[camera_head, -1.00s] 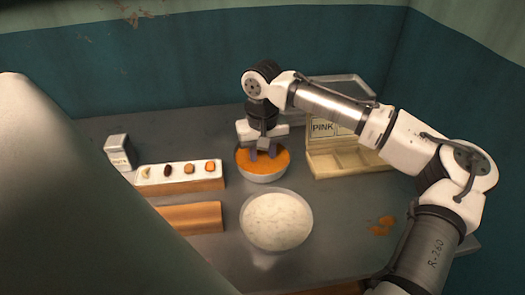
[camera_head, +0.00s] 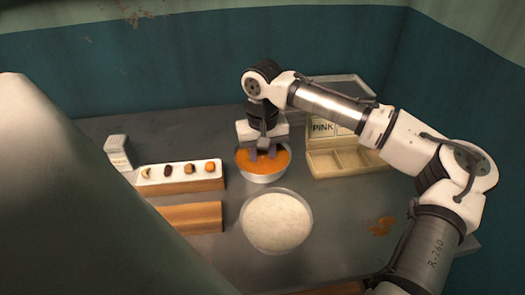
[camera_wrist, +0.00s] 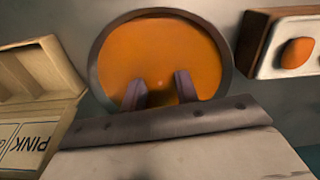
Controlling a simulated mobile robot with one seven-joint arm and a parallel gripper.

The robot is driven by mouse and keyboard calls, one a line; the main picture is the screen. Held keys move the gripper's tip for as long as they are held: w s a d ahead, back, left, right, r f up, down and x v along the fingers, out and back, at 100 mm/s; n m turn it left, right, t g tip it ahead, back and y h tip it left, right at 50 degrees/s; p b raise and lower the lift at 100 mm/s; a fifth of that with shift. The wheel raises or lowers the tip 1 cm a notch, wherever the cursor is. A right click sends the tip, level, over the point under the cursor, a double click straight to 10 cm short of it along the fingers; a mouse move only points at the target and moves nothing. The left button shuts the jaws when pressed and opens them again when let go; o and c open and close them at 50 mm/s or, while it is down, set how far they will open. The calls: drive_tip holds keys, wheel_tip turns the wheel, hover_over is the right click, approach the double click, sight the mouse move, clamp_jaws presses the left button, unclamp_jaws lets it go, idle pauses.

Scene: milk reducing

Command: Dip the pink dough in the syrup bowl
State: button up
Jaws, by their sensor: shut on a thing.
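The syrup bowl (camera_head: 262,179) is a pale round bowl of orange syrup, and it also shows in the wrist view (camera_wrist: 97,82). My gripper (camera_head: 263,155) points down into this bowl, with its fingertips at or in the syrup. In the wrist view, its two dark fingers (camera_wrist: 160,92) stand apart over the orange surface. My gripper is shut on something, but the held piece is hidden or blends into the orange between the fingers. I cannot make out any pink dough by its colour.
A bowl of whitish contents (camera_head: 277,222) stands in front of the syrup bowl. A tray with several small pieces (camera_head: 180,186) lies left, near a white carton (camera_head: 118,152). An open compartment box marked PINK (camera_head: 330,163) stands right.

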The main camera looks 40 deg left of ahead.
drive_tip(key=shift+r+p, duration=3.65)
drive_tip(key=shift+r, duration=0.15)
wheel_tip(320, 180, up, 4)
drive_tip(key=p, duration=0.4)
